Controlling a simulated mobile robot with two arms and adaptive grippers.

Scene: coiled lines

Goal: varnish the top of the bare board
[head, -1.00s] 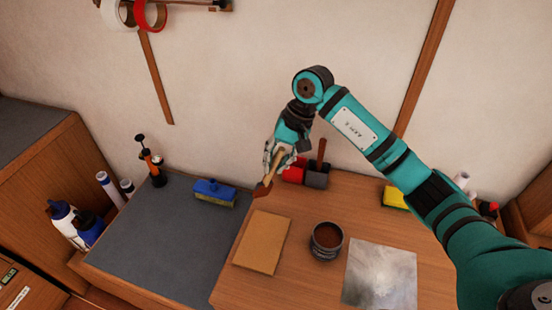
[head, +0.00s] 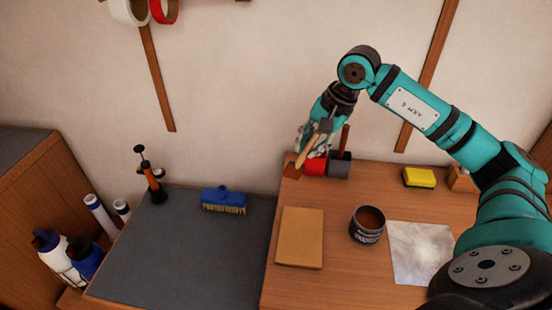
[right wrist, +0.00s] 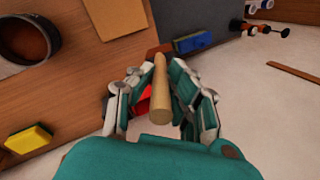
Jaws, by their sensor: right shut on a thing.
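The bare board (head: 300,238) is a plain tan slab lying flat on the wooden table; it also shows in the right wrist view (right wrist: 118,28). My right gripper (head: 314,142) is shut on the wooden handle of a brush (head: 321,133). The brush's reddish-brown head hangs beyond the board, near the table's back left corner. I cannot tell its height above the table. In the right wrist view the handle (right wrist: 160,92) stands between the fingers. An open tin (head: 367,224) of brown liquid stands right of the board. My left gripper is out of view.
A pale metallic sheet (head: 420,252) lies right of the tin. Red and grey cylinders (head: 328,166) and a yellow sponge (head: 419,177) stand along the back. A blue brush (head: 223,199) lies on the grey bench (head: 190,255), which has free room.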

